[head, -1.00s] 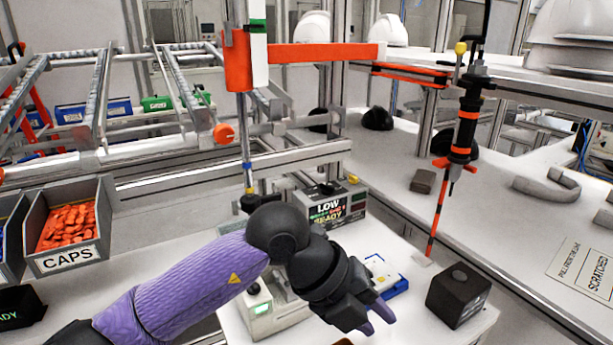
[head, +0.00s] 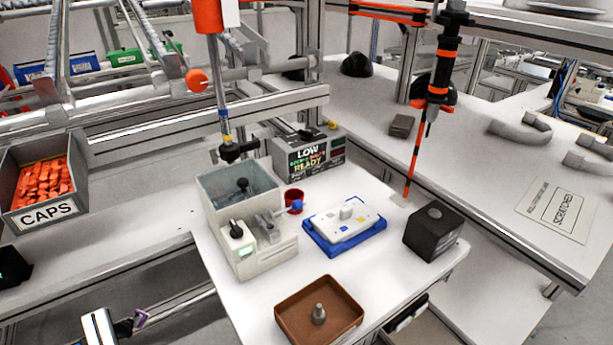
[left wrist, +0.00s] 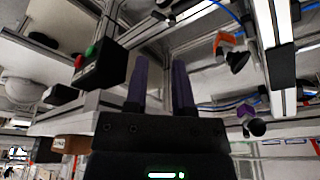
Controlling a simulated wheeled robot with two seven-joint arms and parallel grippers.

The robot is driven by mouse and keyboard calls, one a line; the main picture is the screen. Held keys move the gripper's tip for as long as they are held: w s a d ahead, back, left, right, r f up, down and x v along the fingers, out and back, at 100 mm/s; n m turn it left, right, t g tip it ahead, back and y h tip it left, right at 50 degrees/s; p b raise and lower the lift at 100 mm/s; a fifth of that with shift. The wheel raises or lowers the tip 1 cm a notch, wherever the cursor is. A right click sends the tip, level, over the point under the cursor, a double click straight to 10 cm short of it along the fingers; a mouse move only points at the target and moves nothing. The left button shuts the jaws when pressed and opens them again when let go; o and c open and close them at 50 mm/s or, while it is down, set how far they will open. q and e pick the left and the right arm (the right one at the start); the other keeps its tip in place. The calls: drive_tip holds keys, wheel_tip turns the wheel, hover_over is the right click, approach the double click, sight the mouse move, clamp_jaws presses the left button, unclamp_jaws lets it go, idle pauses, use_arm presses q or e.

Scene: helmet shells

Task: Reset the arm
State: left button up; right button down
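My left gripper (left wrist: 161,62) shows in the left wrist view with its two purple fingers apart and nothing between them. In the head view, only a small dark and purple part (head: 136,322) shows at the lower left edge, below the benches; it looks like part of my left arm or gripper. My right gripper is in neither view.
The bench holds a grey machine with a clear tank (head: 240,190), a red cup (head: 294,196), a blue tray (head: 372,238), a black box (head: 448,228) and a brown tray (head: 285,322). A CAPS bin (head: 50,213) stands left. A striped tool (head: 425,130) hangs at right.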

use_arm(q)
wheel_tip(320, 180, down, 12)
drive_tip(key=s+a+f+g+b, duration=0.2)
drive_tip(key=s+a+f, duration=0.1)
drive_tip(key=s+f, duration=1.3)
drive_tip(key=shift+a+f+m, duration=0.15)
drive_tip(key=shift+f+m, duration=0.15)
drive_tip(key=shift+f, duration=0.1)
